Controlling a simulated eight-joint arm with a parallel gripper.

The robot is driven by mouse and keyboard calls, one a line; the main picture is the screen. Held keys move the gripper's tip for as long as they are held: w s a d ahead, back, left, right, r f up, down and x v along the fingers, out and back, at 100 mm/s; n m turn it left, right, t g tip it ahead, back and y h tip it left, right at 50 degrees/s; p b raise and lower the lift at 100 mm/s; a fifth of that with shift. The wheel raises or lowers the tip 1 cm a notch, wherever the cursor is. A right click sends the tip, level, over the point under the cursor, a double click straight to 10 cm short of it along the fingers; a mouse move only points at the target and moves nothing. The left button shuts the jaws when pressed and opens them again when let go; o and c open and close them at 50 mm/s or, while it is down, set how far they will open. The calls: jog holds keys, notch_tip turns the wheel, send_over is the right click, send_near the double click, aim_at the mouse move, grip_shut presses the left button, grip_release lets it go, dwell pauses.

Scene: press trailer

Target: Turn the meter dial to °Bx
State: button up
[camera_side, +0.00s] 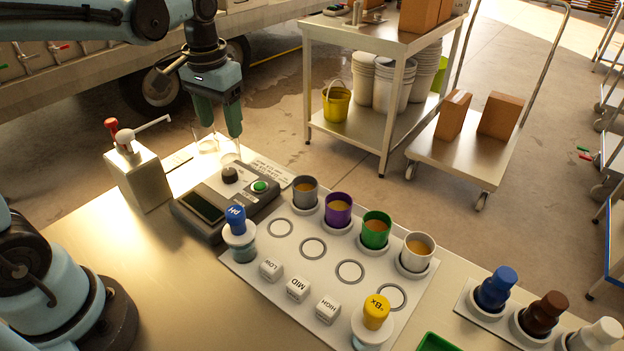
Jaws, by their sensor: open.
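The meter (216,212) is a dark grey box with a small screen, standing on the bench to the left of the white mat. Its black dial (230,174) sits on top, beside a green button (260,186). The dial's markings and pointer are too small to read. My gripper (220,132) is open and points down, above and slightly behind the dial, apart from it. Nothing shows between its fingers. A yellow-topped °Bx probe (376,311) and a blue-topped pH probe (235,220) stand in holders on the mat.
Four cups, grey (305,190), purple (338,208), green (376,229) and white (416,249), line the mat's back edge. LOW, MID and HIGH blocks (297,289) lie in front. Capped bottles (495,287) stand right.

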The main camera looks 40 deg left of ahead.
aim_at(229, 172)
jog(key=shift+g, duration=0.5)
jog(key=f, duration=0.4)
jog(key=a+f, duration=0.1)
jog(key=f, duration=0.7)
jog(key=shift+w+a+f, duration=0.15)
jog(key=shift+w+a, duration=0.1)
jog(key=shift+w, duration=0.15)
jog(key=c, duration=1)
jog(key=shift+c, duration=0.2)
jog(key=m, duration=1.1)
jog(key=shift+s+m+t, duration=0.1)
jog(key=shift+m+t, duration=0.2)
